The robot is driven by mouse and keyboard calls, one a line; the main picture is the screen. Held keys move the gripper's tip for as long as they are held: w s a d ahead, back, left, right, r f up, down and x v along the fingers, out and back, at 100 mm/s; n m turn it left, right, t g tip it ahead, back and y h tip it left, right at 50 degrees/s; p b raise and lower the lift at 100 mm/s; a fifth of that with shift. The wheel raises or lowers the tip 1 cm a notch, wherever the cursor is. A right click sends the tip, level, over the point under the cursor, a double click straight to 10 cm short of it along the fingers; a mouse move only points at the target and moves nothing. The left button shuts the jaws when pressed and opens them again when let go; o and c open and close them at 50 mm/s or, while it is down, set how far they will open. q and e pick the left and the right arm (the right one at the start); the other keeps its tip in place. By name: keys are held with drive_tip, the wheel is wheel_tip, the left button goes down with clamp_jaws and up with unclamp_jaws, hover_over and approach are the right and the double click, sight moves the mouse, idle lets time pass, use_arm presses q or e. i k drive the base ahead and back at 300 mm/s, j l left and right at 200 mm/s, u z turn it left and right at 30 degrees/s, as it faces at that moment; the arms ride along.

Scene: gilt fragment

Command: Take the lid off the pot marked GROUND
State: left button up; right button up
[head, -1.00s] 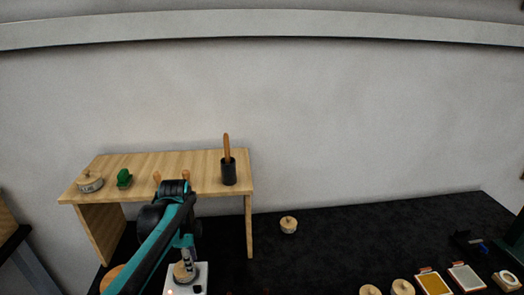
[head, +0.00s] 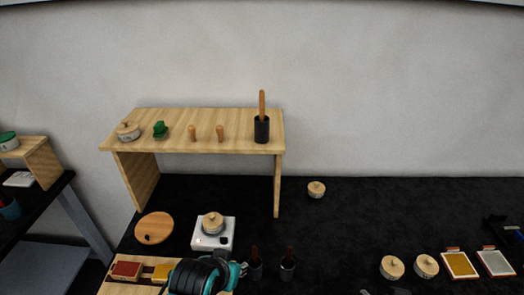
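Several small cream pots with wooden knobbed lids are in the head view, all lidded. One pot (head: 128,132) stands on the wooden shelf and has dark lettering too small to read. One pot (head: 213,223) sits on a white square device, and another pot (head: 316,189) stands alone on the black table. Two more pots, a left one (head: 392,267) and a right one (head: 426,266), stand side by side at the front. I cannot tell which is marked GROUND. My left arm's black and teal joint is at the bottom, below the device; its fingers are not distinguishable. My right gripper is not in view.
The shelf (head: 235,146) also holds a green object (head: 160,130), two wooden pegs and a black cup (head: 262,130) with a wooden handle. A round board (head: 154,229) lies left of the device. Gold (head: 460,264) and silver (head: 494,262) trays lie right.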

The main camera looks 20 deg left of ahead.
sight(213, 221)
drive_tip(key=j+u, duration=0.2)
drive_tip(key=u, duration=0.75)
drive_tip(key=l+u, duration=0.1)
drive_tip(key=j+z, duration=0.1)
drive_tip(key=k, duration=0.6)
drive_tip(key=j, duration=1.05)
